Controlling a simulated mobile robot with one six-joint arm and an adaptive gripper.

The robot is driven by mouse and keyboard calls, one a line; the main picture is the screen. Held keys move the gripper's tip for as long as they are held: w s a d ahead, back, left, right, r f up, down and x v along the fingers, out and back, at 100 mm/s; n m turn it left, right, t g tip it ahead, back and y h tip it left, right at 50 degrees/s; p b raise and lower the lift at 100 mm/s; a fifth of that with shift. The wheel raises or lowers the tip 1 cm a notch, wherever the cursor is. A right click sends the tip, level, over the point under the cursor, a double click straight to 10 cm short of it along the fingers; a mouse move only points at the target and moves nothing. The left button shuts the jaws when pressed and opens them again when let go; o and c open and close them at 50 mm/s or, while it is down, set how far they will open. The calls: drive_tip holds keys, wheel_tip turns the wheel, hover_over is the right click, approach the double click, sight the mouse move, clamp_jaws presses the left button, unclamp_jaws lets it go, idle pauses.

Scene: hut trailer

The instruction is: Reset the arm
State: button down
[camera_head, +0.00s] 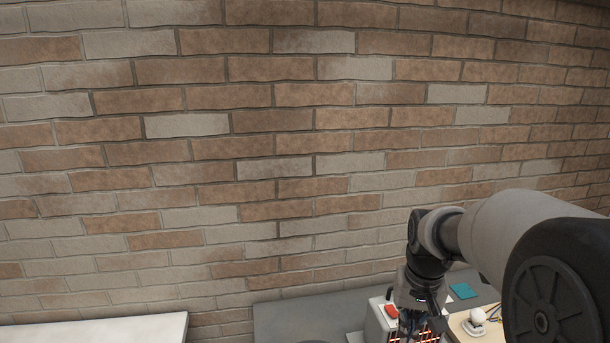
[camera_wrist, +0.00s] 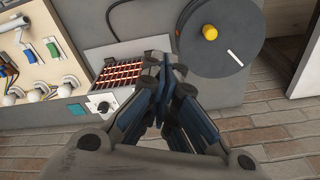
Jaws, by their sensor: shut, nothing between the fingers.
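My gripper (camera_wrist: 172,78) reaches up the middle of the wrist view, its fingers together and nothing between them. Behind its fingertips is a grey surface. My arm enters the head view from the right and bends down at the wrist, with my gripper (camera_head: 411,322) low near the bottom edge, partly cut off. There it hangs in front of a white heater box with glowing orange bars (camera_head: 424,336).
In the wrist view, the glowing heater (camera_wrist: 122,76) is just left of my gripper. A dark disc with a yellow knob (camera_wrist: 210,32) is at upper right. A board with wires and bulbs (camera_wrist: 35,50) is at left. A brick wall (camera_head: 250,150) fills the head view.

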drive_tip(key=s+a+f+n+t+b, duration=0.1)
drive_tip(key=s+a+b, duration=0.1)
drive_tip(key=s, duration=0.6)
drive_tip(key=s+a+f+t+b, duration=0.1)
drive_tip(key=s+a+f+b, duration=0.1)
drive_tip(key=s+b, duration=0.3)
drive_tip(key=s+a+f+n+t+b, duration=0.1)
drive_tip(key=s+b, duration=0.3)
drive_tip(key=s, duration=0.6)
drive_tip(key=shift+s+a+f+n, duration=0.35)
drive_tip(key=shift+a+f, duration=0.35)
drive_tip(key=shift+a, duration=0.15)
